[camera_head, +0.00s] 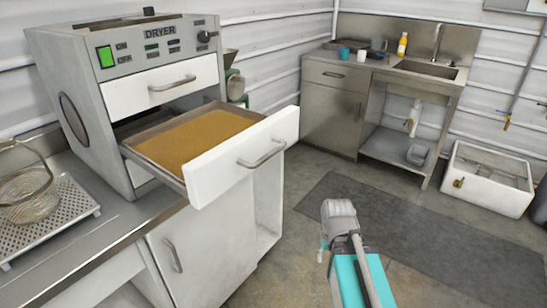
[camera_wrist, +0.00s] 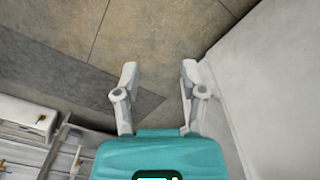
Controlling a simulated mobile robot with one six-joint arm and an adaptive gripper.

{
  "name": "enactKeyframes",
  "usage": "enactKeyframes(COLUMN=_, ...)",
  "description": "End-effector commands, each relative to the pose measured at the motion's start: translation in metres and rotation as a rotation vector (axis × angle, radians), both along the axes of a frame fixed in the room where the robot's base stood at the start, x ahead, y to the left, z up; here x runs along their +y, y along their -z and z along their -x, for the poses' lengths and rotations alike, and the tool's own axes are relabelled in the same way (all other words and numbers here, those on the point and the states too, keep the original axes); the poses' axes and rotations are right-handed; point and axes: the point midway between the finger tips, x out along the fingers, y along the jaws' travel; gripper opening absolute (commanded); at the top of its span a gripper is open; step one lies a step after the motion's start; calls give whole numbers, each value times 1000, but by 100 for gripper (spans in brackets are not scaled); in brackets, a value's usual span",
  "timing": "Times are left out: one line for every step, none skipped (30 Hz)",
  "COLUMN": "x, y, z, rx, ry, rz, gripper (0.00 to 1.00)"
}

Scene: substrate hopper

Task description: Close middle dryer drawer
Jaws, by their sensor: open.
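The dryer (camera_head: 75,85) is a grey box with a green switch, standing on the counter at the left. Its middle drawer (camera_head: 243,160) is pulled far out, with a white front and a bar handle (camera_head: 262,153). Its tray holds a level layer of brown grains (camera_head: 195,138). The top drawer (camera_head: 160,88) is shut above it. My gripper (camera_wrist: 159,70) is open and empty in the wrist view, its two fingers apart above the floor. In the head view my arm is at the lower right, apart from the drawer, and the gripper's fingers cannot be made out.
A perforated tray (camera_head: 45,215) with a wire basket (camera_head: 28,195) lies left of the dryer. A white cabinet (camera_head: 205,255) is below the open drawer. The floor with a dark mat (camera_head: 420,235) is clear.

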Motion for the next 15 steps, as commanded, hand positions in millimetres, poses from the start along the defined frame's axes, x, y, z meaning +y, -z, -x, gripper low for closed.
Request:
enactKeyframes(x=0, y=0, z=0, rx=0, ry=0, rz=0, gripper=54)
enactKeyframes(x=0, y=0, z=0, rx=0, ry=0, rz=0, gripper=54)
enactKeyframes(x=0, y=0, z=0, rx=0, ry=0, rz=0, gripper=54)
enactKeyframes(x=0, y=0, z=0, rx=0, ry=0, rz=0, gripper=54)
enactKeyframes(x=0, y=0, z=0, rx=0, ry=0, rz=0, gripper=54)
enactKeyframes(x=0, y=0, z=0, rx=0, ry=0, rz=-1, gripper=54)
enactKeyframes(x=0, y=-1, z=0, rx=1, ry=1, rz=-2, gripper=54)
enactKeyframes(x=0, y=-1, z=0, rx=1, ry=2, rz=-5, gripper=54)
enactKeyframes(x=1, y=-3, z=-1, rx=3, ry=3, rz=-12, gripper=54)
enactKeyframes(x=2, y=-4, z=-1, rx=5, ry=5, rz=-19, gripper=54)
enactKeyframes(x=2, y=-6, z=-1, rx=7, ry=7, rz=-27, gripper=54)
enactKeyframes(x=3, y=-9, z=-2, rx=11, ry=11, rz=-41, gripper=54)
enactKeyframes(x=5, y=-12, z=-2, rx=15, ry=14, rz=-56, gripper=54)
enactKeyframes(x=13, y=-15, z=-3, rx=19, ry=13, rz=-72, gripper=54)
enactKeyframes(x=17, y=-20, z=-4, rx=26, ry=17, rz=-98, gripper=54)
